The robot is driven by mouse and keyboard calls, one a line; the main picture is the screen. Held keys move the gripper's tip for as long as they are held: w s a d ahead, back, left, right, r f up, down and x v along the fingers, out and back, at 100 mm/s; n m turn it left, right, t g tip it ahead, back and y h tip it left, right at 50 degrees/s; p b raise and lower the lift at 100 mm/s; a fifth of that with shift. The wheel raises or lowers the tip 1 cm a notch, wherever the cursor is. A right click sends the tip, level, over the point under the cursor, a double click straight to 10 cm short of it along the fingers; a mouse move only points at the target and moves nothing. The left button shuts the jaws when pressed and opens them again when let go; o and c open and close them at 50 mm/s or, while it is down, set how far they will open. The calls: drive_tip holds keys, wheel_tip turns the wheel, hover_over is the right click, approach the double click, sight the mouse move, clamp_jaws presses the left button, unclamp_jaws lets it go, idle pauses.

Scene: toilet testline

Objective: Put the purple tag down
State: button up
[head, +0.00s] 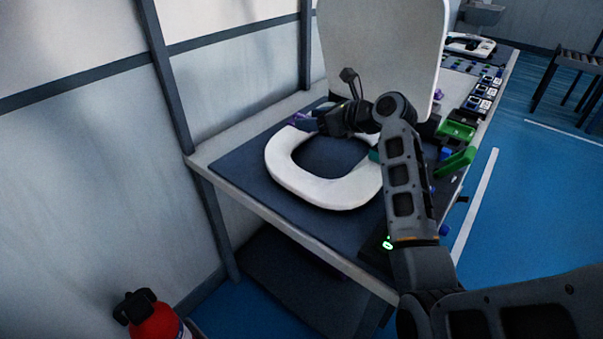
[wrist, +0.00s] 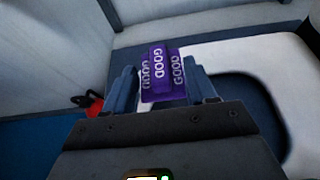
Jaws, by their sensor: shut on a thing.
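My gripper (wrist: 163,90) is shut on the purple tag (wrist: 163,72), which shows the word GOOD on several faces in the wrist view. In the head view the gripper (head: 303,122) is at the back left part of the white toilet seat (head: 335,193), and a little purple shows at its tip. The seat ring also fills the right of the wrist view (wrist: 240,57). It lies on a dark mat (head: 235,170) on the workbench. I cannot tell whether the tag touches anything beneath it.
A white upright lid (head: 385,45) stands behind the seat. Green trays (head: 457,130) and small dark boxes (head: 486,90) line the bench's right side. A wall with dark posts (head: 170,80) borders the left. A red extinguisher (head: 155,318) stands at the lower left.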

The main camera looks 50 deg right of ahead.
hover_over(305, 181)
wheel_tip(305, 181, down, 5)
drive_tip(key=shift+f+p, duration=0.2)
drive_tip(key=shift+p, duration=0.1)
drive_tip(key=shift+f, duration=1.95)
drive_tip(key=shift+f, duration=0.1)
drive_tip(key=o, duration=1)
drive_tip(key=shift+o, duration=0.2)
drive_tip(key=v, duration=1.2)
